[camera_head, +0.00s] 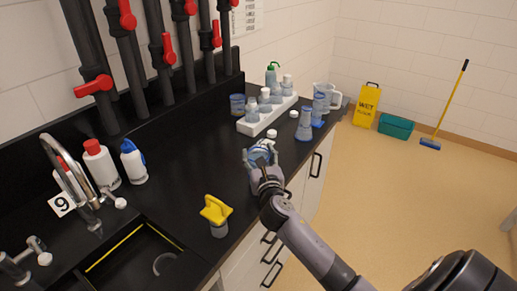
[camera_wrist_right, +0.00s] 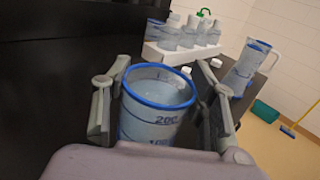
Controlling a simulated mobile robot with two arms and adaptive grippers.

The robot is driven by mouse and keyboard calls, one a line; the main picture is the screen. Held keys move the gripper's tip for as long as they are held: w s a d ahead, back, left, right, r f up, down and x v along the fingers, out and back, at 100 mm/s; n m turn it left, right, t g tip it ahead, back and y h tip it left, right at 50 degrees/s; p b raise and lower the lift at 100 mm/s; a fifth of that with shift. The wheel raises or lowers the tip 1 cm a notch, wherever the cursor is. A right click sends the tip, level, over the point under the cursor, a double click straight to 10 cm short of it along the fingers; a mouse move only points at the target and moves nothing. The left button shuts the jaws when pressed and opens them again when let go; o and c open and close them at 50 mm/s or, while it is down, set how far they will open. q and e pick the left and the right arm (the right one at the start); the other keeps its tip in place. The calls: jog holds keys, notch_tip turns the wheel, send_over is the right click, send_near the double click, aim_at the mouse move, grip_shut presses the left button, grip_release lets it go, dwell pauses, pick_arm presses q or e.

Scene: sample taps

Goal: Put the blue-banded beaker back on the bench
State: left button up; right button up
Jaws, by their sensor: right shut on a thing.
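The blue-banded beaker (camera_head: 264,148) is clear, with a blue rim and volume marks that show in the right wrist view (camera_wrist_right: 158,112). My right gripper (camera_head: 262,160) is shut on it, with one finger on each side in the right wrist view. The beaker looks upright or nearly so, near the front edge of the black bench (camera_head: 185,180). Its base is hidden, and I cannot tell whether it touches the bench top. My left gripper is not in view.
A white rack (camera_head: 267,117) of bottles, a blue-tinted container (camera_head: 237,105), a conical flask (camera_head: 304,125) and a clear jug (camera_head: 324,98) stand farther back. A yellow-handled item (camera_head: 216,212) stands nearer, by the sink (camera_head: 130,262). Bare bench lies left of the beaker.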

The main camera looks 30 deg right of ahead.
jog(key=shift+f, duration=1.2)
jog(key=o, duration=1.4)
jog(key=shift+f, duration=0.1)
jog(key=shift+c, duration=0.2)
jog(key=b+v, duration=0.1)
jog(key=v, duration=1.1)
jog(key=shift+b, duration=0.35)
